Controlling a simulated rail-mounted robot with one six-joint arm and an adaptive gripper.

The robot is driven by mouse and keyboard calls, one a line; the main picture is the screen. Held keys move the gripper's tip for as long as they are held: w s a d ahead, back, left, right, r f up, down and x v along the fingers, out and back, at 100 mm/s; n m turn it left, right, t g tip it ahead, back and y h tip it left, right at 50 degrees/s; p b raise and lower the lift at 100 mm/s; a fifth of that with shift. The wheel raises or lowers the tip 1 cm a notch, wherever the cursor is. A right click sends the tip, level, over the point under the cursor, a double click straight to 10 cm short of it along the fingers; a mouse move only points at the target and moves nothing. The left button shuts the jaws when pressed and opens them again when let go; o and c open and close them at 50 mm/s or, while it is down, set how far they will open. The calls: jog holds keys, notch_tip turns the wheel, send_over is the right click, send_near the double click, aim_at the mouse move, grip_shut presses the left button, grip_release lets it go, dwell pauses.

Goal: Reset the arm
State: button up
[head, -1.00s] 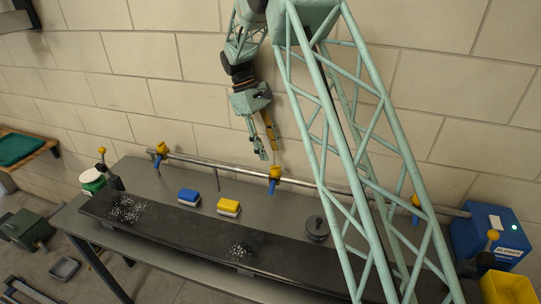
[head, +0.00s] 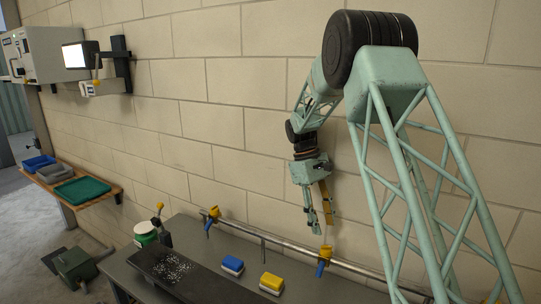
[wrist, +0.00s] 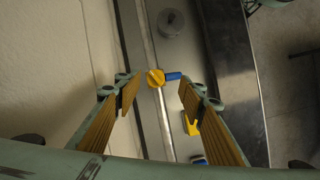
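My gripper (head: 319,232) hangs from my teal lattice arm, pointing down in front of the block wall, above the back edge of the bench. In the wrist view my gripper (wrist: 159,90) has its two wood-faced fingers wide apart with nothing between them. Through the gap the rail shows below, with a yellow knob and blue lever valve (wrist: 157,78). The same valve (head: 323,260) stands just under the fingertips in the head view. The fingers look clear of it.
A blue sponge block (head: 232,265) and a yellow one (head: 271,283) lie on the grey bench. A dark strip (head: 165,268) with white specks runs along its front. A green-and-white jar (head: 145,233) stands at its left end. Trays (head: 82,190) sit on a wall shelf at left.

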jog(key=s+d+r+m+t+y+b, duration=0.1)
jog(key=s+r+m+t+b, duration=0.15)
jog(key=s+r, duration=0.85)
jog(key=s+d+r+m+t+y+b, duration=0.15)
jog(key=s+r+b, duration=0.35)
jog(key=s, duration=1)
jog(key=s+f+m+t+b, duration=0.1)
jog(key=s+f+m+b, duration=0.1)
jog(key=s, duration=1.2)
jog(key=s+f+m+t+b, duration=0.2)
jog(key=s+f+b, duration=0.1)
jog(key=s, duration=1.1)
jog(key=shift+s+a, duration=0.15)
jog(key=shift+a, duration=0.15)
jog(key=shift+o, duration=0.2)
